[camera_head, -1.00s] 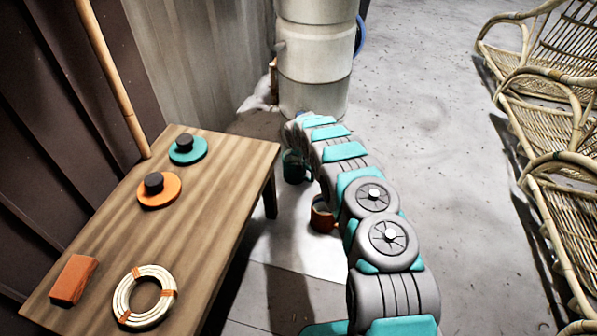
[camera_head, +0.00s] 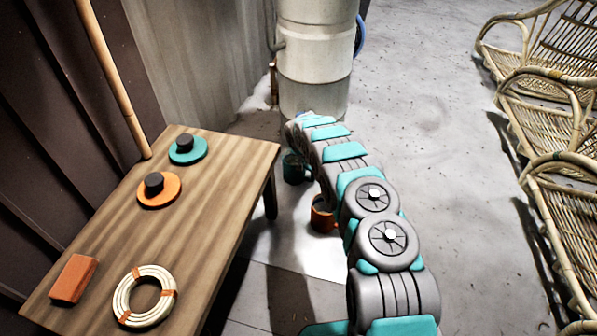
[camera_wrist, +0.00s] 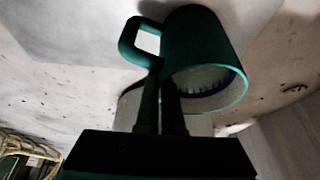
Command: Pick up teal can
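The teal can (camera_head: 293,168) is a mug-like can with a handle, standing low beyond the table's right edge in the head view, partly hidden by my arm. In the wrist view the teal can (camera_wrist: 205,45) is close, its open rim toward the camera and its handle at the left. My gripper (camera_wrist: 160,85) has its two dark fingers close together at the rim, one on each side of the can's wall near the handle. It looks shut on that wall. My arm hides the gripper in the head view.
An orange can (camera_head: 322,214) stands on the floor beside my arm. The wooden table (camera_head: 215,215) carries a teal lid (camera_head: 188,153), an orange lid (camera_head: 160,192), a rattan coil (camera_head: 143,297) and an orange block (camera_head: 73,279). A pale drum (camera_head: 316,60) stands behind; rattan chairs (camera_head: 560,100) stand right.

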